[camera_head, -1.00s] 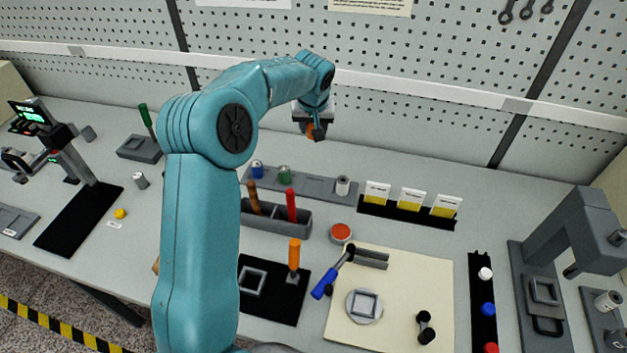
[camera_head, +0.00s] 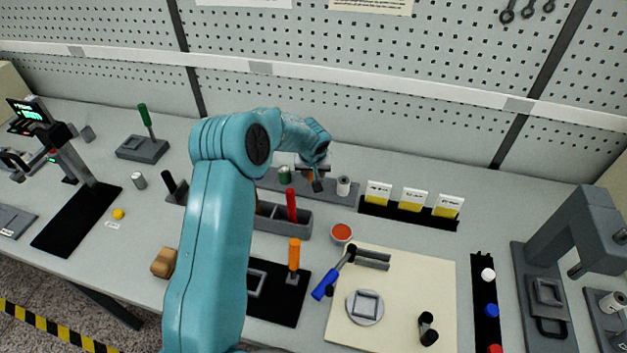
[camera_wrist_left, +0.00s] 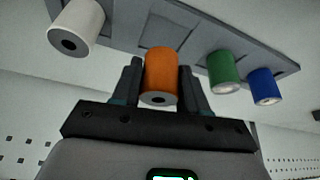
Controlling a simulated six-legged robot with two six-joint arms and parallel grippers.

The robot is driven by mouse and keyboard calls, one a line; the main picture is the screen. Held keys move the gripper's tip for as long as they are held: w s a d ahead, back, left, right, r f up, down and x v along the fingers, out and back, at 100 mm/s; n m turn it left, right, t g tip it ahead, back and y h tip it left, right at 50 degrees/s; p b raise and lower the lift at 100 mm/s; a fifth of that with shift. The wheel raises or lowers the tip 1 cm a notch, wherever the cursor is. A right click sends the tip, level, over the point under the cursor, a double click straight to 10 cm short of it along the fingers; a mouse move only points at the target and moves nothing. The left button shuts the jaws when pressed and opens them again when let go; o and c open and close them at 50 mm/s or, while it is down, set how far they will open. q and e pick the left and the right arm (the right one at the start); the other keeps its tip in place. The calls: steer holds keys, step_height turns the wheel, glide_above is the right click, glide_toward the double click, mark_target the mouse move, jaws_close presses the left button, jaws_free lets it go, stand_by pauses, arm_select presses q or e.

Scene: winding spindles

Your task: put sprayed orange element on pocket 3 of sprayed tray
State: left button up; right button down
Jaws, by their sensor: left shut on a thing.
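My left gripper (camera_head: 316,178) is shut on the orange element (camera_wrist_left: 161,75), a small cylinder. It holds it over the sprayed tray (camera_head: 267,184), a long grey strip near the back of the table. In the left wrist view my left gripper (camera_wrist_left: 160,82) has a finger on each side of the element. The tray (camera_wrist_left: 184,38) carries a white element (camera_wrist_left: 77,27), a green element (camera_wrist_left: 223,72) and a blue element (camera_wrist_left: 264,86). The orange element is in line with the bare stretch between white and green. The blue one is hidden by my arm in the head view.
A grey bin with a red-handled tool (camera_head: 291,205) stands in front of the tray. A rack of yellow-and-white cards (camera_head: 411,200) is to its right. The pegboard wall (camera_head: 420,70) rises behind. A cream mat (camera_head: 400,300) with parts lies front right.

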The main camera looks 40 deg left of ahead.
mark_target(313, 179)
arm_select(q)
step_height(313, 179, down, 3)
steer(key=shift+r+b, duration=0.2)
steer(key=shift+b, duration=0.1)
steer(key=shift+f, duration=0.35)
arm_select(e)
steer(key=shift+f, duration=0.65)
arm_select(q)
steer(key=shift+r, duration=0.1)
steer(key=shift+f+b, duration=0.25)
steer(key=shift+b, duration=0.1)
steer(key=o, duration=1.1)
steer(key=shift+o, duration=0.2)
steer(key=shift+r+p, duration=0.5)
steer(key=shift+p, duration=0.15)
steer(key=v, duration=1.1)
steer(key=shift+s+d+r+p, duration=0.15)
steer(key=shift+d+r+p, duration=0.1)
steer(key=shift+p, duration=0.15)
arm_select(e)
steer(key=shift+r, duration=0.7)
